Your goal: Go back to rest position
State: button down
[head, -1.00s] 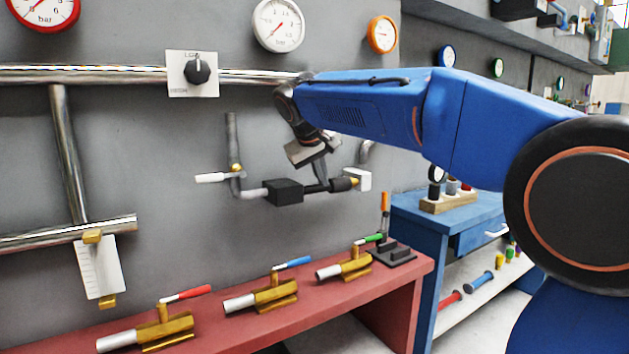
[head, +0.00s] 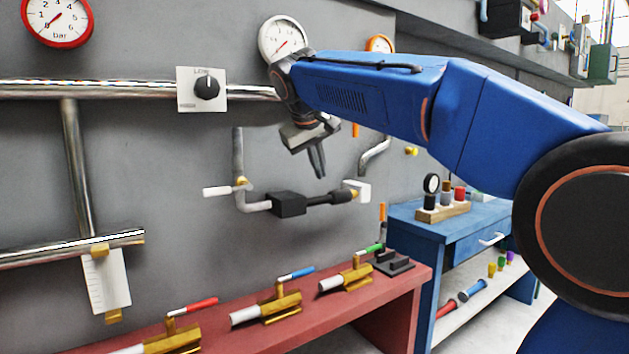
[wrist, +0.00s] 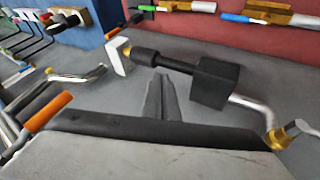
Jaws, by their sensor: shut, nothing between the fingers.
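My gripper (head: 317,162) hangs from my blue arm in front of the grey wall, its fingers pointing down. The fingers are together and empty; they also show closed in the wrist view (wrist: 162,98). Below the fingertips, and apart from them in the head view, is a pipe assembly with a black block (head: 288,204), a dark coupling and a white plate (head: 357,191) at its right end. The black block also shows in the wrist view (wrist: 215,83), right of the fingers.
A black knob on a white plate (head: 187,102) sits on the wall pipe at left. Gauges hang above, one partly behind my arm. A red bench (head: 235,335) carries several brass valves with coloured handles. A blue cabinet (head: 412,228) stands at right.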

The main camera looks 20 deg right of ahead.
jog(key=shift+s+a+r, duration=0.25)
jog(key=shift+s+r, duration=0.05)
jog(key=shift+r, duration=0.15)
jog(key=s+d+f+m+y, duration=0.1)
jog(key=s+d+f+y, duration=0.1)
jog(key=s+f, duration=1.6)
jog(key=s+d+f+m+g+y, duration=0.1)
jog(key=s+d+f, duration=0.4)
jog(key=s+f, duration=1.3)
jog(key=shift+f+m+y, duration=0.3)
jog(key=shift+f+y, duration=0.05)
jog(key=shift+y, duration=0.15)
jog(key=shift+r, duration=0.1)
